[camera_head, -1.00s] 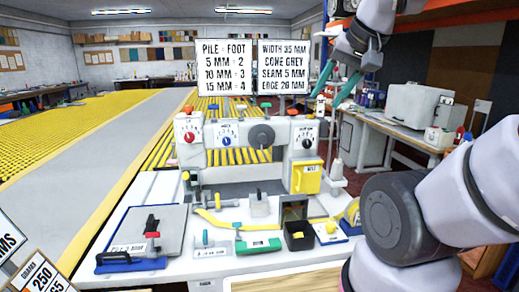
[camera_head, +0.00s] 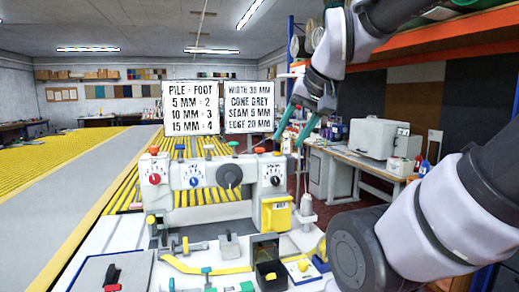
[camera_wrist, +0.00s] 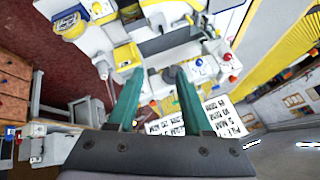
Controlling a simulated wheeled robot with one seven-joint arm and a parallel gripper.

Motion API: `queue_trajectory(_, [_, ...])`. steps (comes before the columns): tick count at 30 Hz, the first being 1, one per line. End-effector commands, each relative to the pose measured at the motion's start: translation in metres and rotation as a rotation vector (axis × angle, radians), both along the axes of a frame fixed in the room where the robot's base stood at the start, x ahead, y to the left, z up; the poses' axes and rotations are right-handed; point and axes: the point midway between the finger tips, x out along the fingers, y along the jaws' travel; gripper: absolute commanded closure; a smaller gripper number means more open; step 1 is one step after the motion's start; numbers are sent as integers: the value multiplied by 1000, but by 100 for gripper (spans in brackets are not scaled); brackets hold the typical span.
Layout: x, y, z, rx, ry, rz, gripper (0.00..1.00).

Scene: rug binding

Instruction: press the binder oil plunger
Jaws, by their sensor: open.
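The white binding machine (camera_head: 205,202) stands on the bench in the head view, with dials on its front. I cannot tell which is the oil plunger. My gripper (camera_head: 288,143) is open and empty, pointing down, near the machine's upper right end in the picture. In the wrist view the machine's dial panel (camera_wrist: 203,68) lies beyond the open teal fingers (camera_wrist: 158,72); no knob is between them.
Two sign boards (camera_head: 249,107) stand behind the machine. A yellow box (camera_head: 276,214) hangs on its front right, with a thread cone (camera_head: 306,206) beside it. A black bin (camera_head: 270,275) and small tools lie on the bench front. A side table (camera_head: 345,165) stands behind right.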

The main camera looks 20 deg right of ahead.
Motion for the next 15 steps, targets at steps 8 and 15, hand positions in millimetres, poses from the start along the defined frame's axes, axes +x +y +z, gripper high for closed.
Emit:
queue_trajectory(8, [1, 0, 0, -2, -1, 0, 77])
queue_trajectory(15, [40, -7, 13, -84, -13, 2, 100])
